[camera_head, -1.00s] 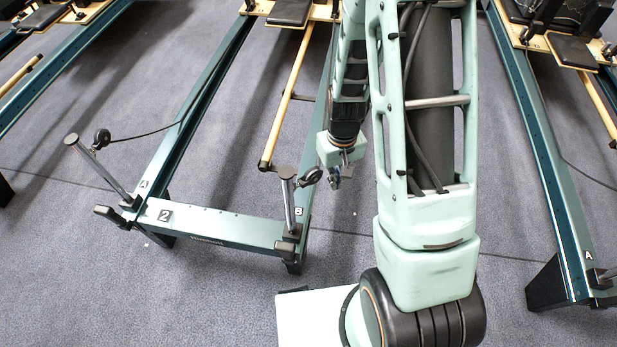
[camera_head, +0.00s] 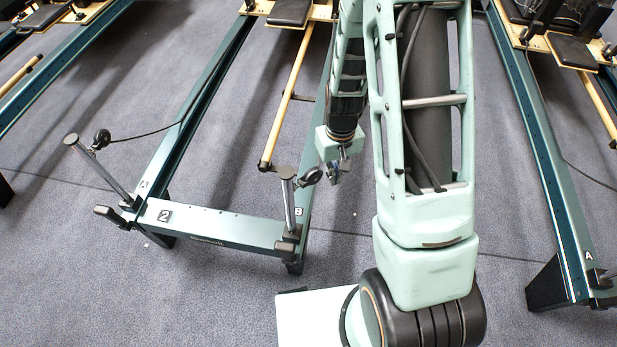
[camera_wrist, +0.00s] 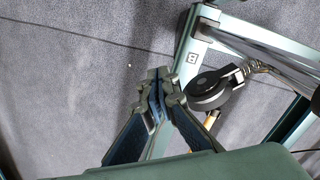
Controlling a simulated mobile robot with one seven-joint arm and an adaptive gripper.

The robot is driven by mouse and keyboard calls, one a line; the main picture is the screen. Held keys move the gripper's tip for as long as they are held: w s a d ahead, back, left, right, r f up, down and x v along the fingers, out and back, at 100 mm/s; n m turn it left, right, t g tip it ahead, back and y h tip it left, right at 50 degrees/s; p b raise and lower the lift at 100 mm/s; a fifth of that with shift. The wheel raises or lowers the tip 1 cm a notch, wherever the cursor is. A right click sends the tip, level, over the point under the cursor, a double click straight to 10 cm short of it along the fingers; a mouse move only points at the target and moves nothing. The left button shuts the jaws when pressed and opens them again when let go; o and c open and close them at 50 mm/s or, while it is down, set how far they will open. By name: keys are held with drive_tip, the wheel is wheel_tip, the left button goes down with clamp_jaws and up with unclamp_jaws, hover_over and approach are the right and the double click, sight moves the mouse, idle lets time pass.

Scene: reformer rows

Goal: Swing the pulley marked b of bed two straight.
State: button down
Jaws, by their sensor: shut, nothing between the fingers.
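The pulley marked b (camera_head: 311,177) is a dark wheel at the top of the right-hand post (camera_head: 288,198) of the bed labelled 2. It is turned out to the right of the post in the head view. In the wrist view the pulley (camera_wrist: 207,90) is a black disc beside the frame plate (camera_wrist: 193,52) with the letter B. My gripper (camera_head: 337,170) is just right of the pulley in the head view. In the wrist view my gripper (camera_wrist: 160,82) is shut and empty, its fingertips left of the disc with a small gap. Whether they touch at depth I cannot tell.
The other pulley of bed two (camera_head: 101,138) stands on the left post marked A, with a cord running back. The front crossbar (camera_head: 215,224) joins both posts. A wooden bar (camera_head: 285,100) lies between the rails. Another bed's rail (camera_head: 545,165) is at right, with carpet between.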

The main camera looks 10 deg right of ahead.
drive_tip(key=shift+w+a, duration=0.1)
drive_tip(key=shift+w, duration=0.5)
